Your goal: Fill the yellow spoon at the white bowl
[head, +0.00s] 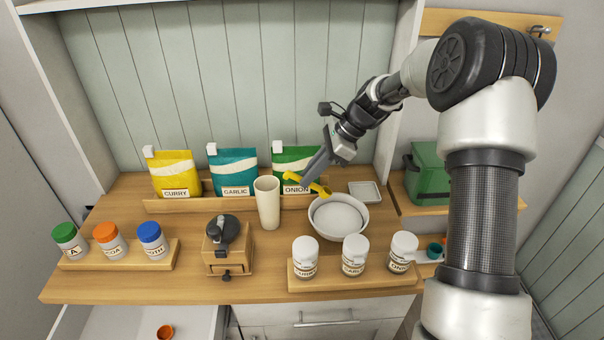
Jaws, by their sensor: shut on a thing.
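The yellow spoon (318,187) is in my gripper (306,181), which is shut on it. The spoon is held at the upper left rim of the white bowl, with its lower end over or beside the rim; I cannot tell whether it touches. The white bowl (338,231) stands on the wooden counter, right of the middle, and holds a pale whitish content. The inside of the spoon is too small to make out.
A tall cream cup (267,203) stands left of the bowl. Behind are yellow (174,172), teal (232,170) and green (290,160) bags. White-lidded jars (354,255) stand in front in a wooden rack. A wooden grinder (226,248) and colour-lidded jars (110,240) are further left. A drawer (120,322) is open below.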

